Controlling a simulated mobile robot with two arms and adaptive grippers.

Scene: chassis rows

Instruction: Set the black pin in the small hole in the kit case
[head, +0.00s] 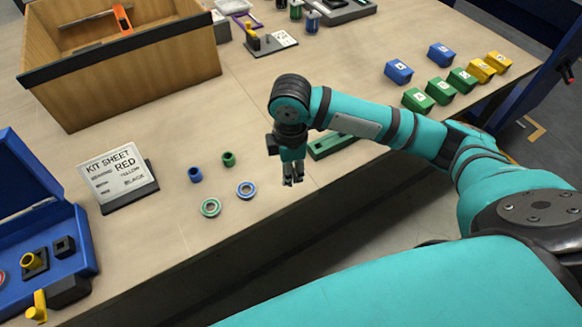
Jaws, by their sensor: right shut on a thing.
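The blue kit case (84,238) stands open at the left edge, partly out of frame. Inside it, a yellow piece (29,260) sits in a dark square seat, and a smaller black square seat (64,246) is beside it. I cannot make out the small hole itself. My right gripper (293,182) points down near the table's front edge, well right of the case. It is shut on a small dark thing, apparently the black pin; its outline hardly shows between the dark fingertips. My left gripper is not in view.
A kit sheet (118,168) on a stand, blue and green bushings (195,174) (228,159) and two rings (246,190) (210,207) lie between gripper and case. A green tray (331,145) is behind the gripper. A wooden box (150,75) stands behind; coloured bins (440,90) stand right.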

